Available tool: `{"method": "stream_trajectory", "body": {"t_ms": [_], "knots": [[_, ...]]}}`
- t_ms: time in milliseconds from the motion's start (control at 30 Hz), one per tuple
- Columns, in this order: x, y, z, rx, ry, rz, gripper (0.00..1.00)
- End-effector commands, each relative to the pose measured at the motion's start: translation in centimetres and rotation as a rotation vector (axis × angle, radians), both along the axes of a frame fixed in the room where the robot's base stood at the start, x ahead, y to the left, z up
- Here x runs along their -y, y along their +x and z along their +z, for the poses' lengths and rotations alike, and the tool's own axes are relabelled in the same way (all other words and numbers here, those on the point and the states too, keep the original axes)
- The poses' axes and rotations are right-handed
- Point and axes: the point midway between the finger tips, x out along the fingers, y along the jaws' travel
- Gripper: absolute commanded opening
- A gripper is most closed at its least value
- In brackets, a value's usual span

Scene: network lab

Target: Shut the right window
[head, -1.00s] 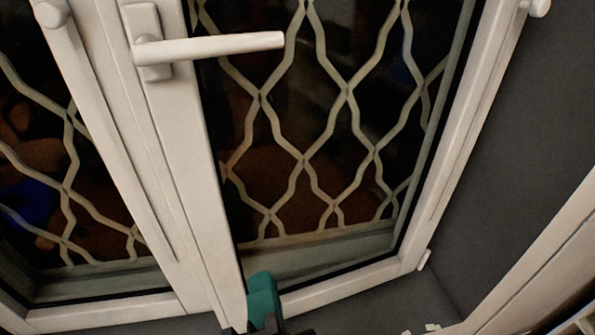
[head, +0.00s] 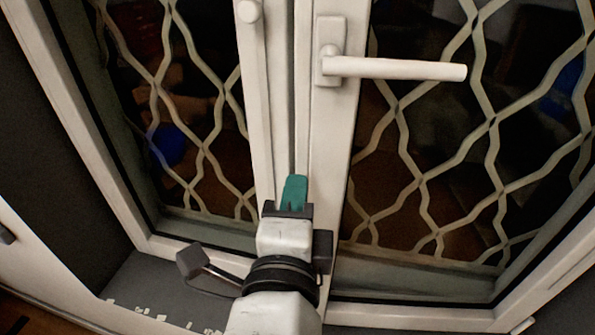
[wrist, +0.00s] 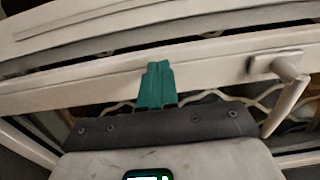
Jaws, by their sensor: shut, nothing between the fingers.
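The right window (head: 333,150) has a white frame and dark glass with a wavy lattice seen through it. Its white handle (head: 395,68) points right, level, and also shows in the wrist view (wrist: 289,80). My gripper (head: 294,190), with teal fingers, is shut and empty. It is in front of the middle posts, low down, left of and below the handle. In the wrist view the teal fingertips (wrist: 158,72) overlap the white window frame; I cannot tell whether they touch it. My arm hides the lower part of the middle posts.
The left window (head: 262,110) stands beside the right one, with a white knob (head: 249,11) on its frame. A grey sill (head: 150,285) with small white scraps lies below. Dark grey side walls flank the windows.

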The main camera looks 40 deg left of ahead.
Motion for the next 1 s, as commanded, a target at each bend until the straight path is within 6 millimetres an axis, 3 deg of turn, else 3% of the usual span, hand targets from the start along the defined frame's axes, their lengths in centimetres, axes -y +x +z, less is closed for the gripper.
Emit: {"method": "stream_trajectory", "body": {"t_ms": [200, 733, 1000], "knots": [[-1.4, 1.7, 0.1, 0.000, 0.000, 0.000, 0.00], [-2.0, 2.4, -0.1, 0.001, 0.001, 0.000, 0.00], [-5.1, 6.1, -0.5, 0.002, 0.001, -0.010, 0.00]]}}
